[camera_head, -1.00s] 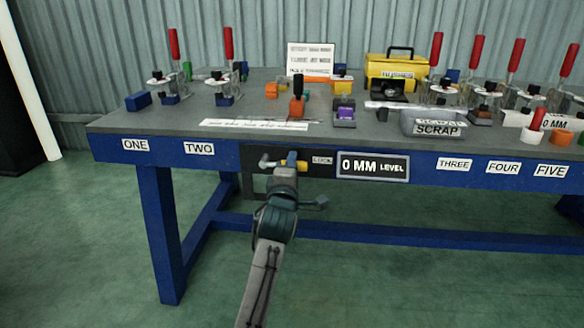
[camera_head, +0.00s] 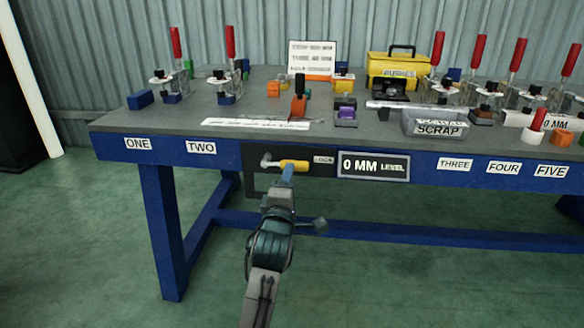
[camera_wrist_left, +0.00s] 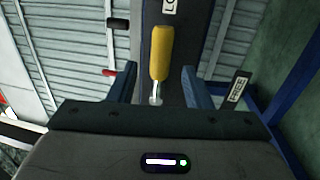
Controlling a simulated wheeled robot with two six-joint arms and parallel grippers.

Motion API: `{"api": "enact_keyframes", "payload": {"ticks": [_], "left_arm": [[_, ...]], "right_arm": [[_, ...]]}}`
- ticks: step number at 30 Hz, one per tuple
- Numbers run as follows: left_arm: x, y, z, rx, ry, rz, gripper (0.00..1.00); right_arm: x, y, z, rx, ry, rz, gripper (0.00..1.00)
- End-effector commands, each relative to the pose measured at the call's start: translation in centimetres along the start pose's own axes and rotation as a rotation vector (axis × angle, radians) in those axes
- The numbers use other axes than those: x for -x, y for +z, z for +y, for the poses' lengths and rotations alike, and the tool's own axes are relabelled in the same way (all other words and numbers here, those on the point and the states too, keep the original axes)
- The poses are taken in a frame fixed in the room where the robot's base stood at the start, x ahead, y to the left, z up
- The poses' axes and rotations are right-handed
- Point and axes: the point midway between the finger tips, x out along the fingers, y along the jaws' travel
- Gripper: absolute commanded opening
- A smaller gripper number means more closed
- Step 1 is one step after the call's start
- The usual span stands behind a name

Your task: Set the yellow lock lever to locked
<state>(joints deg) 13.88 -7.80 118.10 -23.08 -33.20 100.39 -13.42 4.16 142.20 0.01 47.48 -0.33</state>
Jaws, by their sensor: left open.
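The yellow lock lever (camera_head: 297,166) lies level on a dark plate on the front of the blue bench. Its metal pivot end is at the left, and its yellow handle points right toward a small label, which seems to read LOCK (camera_head: 323,160). My left gripper (camera_head: 288,176) is just below and in front of the handle. In the left wrist view the lever (camera_wrist_left: 161,52) shows between the two blue fingers of my open left gripper (camera_wrist_left: 160,88), ahead of their tips or level with them; I cannot tell which. The fingers do not visibly touch it. My right gripper is not in view.
The bench front (camera_head: 220,157) carries a 0 MM LEVEL sign (camera_head: 374,166) right of the lever. The benchtop (camera_head: 190,113) holds red-handled clamps, a SCRAP tray (camera_head: 436,123) and a yellow toolbox (camera_head: 398,70). The floor below the lever is clear.

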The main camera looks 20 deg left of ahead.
Motion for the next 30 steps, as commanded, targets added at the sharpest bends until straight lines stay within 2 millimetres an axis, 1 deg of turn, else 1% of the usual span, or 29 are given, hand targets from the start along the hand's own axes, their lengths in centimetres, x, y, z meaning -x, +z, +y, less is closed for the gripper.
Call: {"api": "enact_keyframes", "payload": {"ticks": [1, 3, 6, 9, 14, 26, 28, 30], "left_arm": [[1.0, 0.0, 0.0, 0.004, -0.003, 0.0, 0.45], [2.1, 0.0, 0.1, 0.003, -0.003, 0.001, 0.45], [3.3, 0.0, 0.0, 0.004, -0.002, 0.0, 0.45], [4.0, 0.0, 0.0, 0.002, -0.001, 0.0, 0.45], [4.4, 0.0, 0.0, 0.002, 0.0, 0.0, 0.45], [4.4, 0.0, 0.0, -0.002, 0.002, 0.0, 0.45], [4.7, -0.1, 0.3, -0.028, 0.022, -0.004, 0.45], [5.2, -0.3, 1.1, -0.092, 0.074, -0.013, 0.45]], "right_arm": [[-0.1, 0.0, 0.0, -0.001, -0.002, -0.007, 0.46], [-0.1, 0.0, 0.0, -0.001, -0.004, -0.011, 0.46], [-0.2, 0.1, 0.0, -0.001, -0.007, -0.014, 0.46], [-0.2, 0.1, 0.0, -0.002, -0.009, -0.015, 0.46], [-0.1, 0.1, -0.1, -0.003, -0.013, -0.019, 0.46], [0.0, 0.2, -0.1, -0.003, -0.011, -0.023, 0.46], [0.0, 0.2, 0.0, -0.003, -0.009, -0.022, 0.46], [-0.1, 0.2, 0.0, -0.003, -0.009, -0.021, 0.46]]}}
